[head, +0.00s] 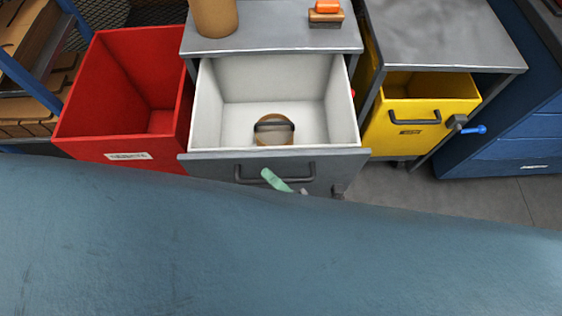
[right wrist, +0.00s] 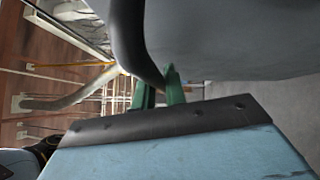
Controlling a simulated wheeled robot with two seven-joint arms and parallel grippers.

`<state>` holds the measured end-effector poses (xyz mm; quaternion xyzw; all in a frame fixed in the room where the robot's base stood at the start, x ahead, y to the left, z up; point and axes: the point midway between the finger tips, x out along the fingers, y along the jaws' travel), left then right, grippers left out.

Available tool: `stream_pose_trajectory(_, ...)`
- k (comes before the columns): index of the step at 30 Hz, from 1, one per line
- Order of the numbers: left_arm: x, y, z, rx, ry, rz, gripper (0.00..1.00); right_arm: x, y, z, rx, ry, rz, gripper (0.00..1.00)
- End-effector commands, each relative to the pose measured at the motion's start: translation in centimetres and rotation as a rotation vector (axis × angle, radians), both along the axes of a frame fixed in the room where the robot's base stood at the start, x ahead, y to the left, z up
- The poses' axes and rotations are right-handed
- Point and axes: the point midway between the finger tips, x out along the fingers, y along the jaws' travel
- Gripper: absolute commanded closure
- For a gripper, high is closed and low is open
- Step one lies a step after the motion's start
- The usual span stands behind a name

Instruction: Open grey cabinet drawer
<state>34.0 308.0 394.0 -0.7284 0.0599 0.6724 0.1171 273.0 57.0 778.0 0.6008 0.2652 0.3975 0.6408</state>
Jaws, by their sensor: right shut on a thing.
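The grey cabinet (head: 270,28) stands at the top middle of the head view. Its grey-fronted drawer (head: 225,168) is pulled out, showing a white inside. A round brown thing with a black band (head: 273,130) lies in the drawer. My right gripper (head: 275,181), with green fingers, is at the dark bar handle (head: 245,180) on the drawer front and is shut on it. The right wrist view shows the green fingers (right wrist: 160,88) at the dark curved handle (right wrist: 140,45) against the grey front. My left gripper is not in view.
A red open bin (head: 120,135) stands left of the drawer. A yellow drawer (head: 415,125) under another grey top is at the right, near a blue cabinet (head: 520,140). A brown cylinder (head: 214,18) and an orange-topped stamp-like thing (head: 326,12) stand on the grey cabinet.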

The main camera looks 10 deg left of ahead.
Motion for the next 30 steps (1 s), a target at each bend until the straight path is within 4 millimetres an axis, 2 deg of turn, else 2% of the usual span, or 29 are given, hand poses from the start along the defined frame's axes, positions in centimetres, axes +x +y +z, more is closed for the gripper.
stream_pose_trajectory(13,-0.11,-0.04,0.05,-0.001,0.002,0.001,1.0,-0.44,0.03,-0.01,-0.001,-0.002,0.007,1.0)
stream_pose_trajectory(14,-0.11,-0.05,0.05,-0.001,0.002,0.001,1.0,-0.44,0.03,-0.01,-0.001,-0.002,0.007,0.85)
stream_pose_trajectory(18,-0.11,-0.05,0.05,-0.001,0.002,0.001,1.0,-0.42,0.03,-0.02,-0.001,-0.002,0.006,0.67)
stream_pose_trajectory(26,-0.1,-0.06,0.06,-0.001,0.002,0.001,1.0,-0.41,0.03,-0.02,0.0,-0.001,0.005,0.66)
stream_pose_trajectory(30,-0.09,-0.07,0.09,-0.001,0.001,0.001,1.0,-0.81,-0.64,-0.19,-0.003,0.001,0.005,0.66)
